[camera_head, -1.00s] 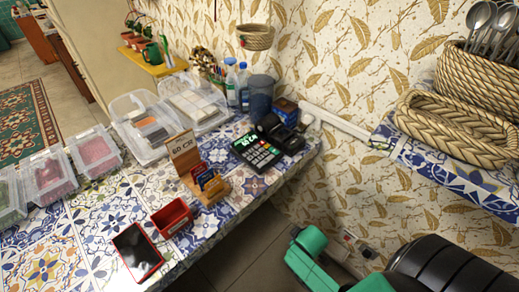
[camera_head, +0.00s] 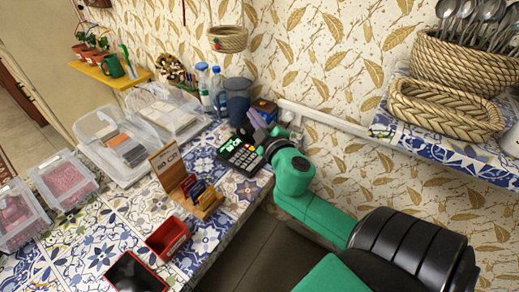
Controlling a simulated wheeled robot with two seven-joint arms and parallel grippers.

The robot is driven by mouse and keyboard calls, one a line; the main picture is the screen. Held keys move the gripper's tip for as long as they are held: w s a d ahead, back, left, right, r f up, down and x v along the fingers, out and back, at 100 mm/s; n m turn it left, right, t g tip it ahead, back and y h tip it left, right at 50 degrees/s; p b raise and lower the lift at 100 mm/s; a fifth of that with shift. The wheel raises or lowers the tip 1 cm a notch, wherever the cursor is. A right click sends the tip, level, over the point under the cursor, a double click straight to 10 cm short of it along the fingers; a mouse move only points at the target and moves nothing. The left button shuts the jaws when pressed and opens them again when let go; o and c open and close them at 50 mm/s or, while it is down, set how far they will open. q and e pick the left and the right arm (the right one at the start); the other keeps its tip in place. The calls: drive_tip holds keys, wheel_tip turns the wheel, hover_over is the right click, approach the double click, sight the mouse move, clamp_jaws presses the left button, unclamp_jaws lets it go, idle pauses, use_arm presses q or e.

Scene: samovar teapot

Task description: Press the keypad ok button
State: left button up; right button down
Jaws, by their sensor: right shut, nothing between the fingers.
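The keypad (camera_head: 236,150) is a dark device with pale keys and a lit green display, on the tiled counter near its right end. My right arm reaches in from the lower right, and its wrist is beside the keypad. My right gripper (camera_head: 262,150) is shut and empty at the keypad's right edge. The ok button is too small to pick out, and I cannot tell whether the gripper touches any key. My left gripper is not in view.
A dark blue cup (camera_head: 236,100) and water bottles (camera_head: 217,88) stand behind the keypad. A blue-tiled shelf (camera_head: 440,150) with baskets is at the right.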

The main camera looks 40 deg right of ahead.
drive_tip(key=w+a+r+n+y, duration=0.3)
drive_tip(key=a+n+y, duration=0.75)
drive_tip(key=n, duration=0.45)
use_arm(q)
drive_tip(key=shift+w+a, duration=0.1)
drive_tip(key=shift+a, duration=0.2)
use_arm(e)
drive_tip(key=d+f+n+g+h, duration=0.3)
drive_tip(key=d+f+g+h, duration=0.4)
drive_tip(key=d, duration=0.8)
wheel_tip(320, 180, down, 2)
drive_tip(key=shift+s+f+g, duration=0.1)
drive_tip(key=shift+s+g, duration=0.3)
drive_tip(key=shift+g, duration=0.4)
drive_tip(key=shift+d+f, duration=0.1)
wheel_tip(320, 180, down, 8)
drive_tip(key=b, duration=0.5)
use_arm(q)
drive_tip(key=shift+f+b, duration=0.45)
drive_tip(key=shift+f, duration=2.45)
use_arm(e)
drive_tip(key=shift+f, duration=0.35)
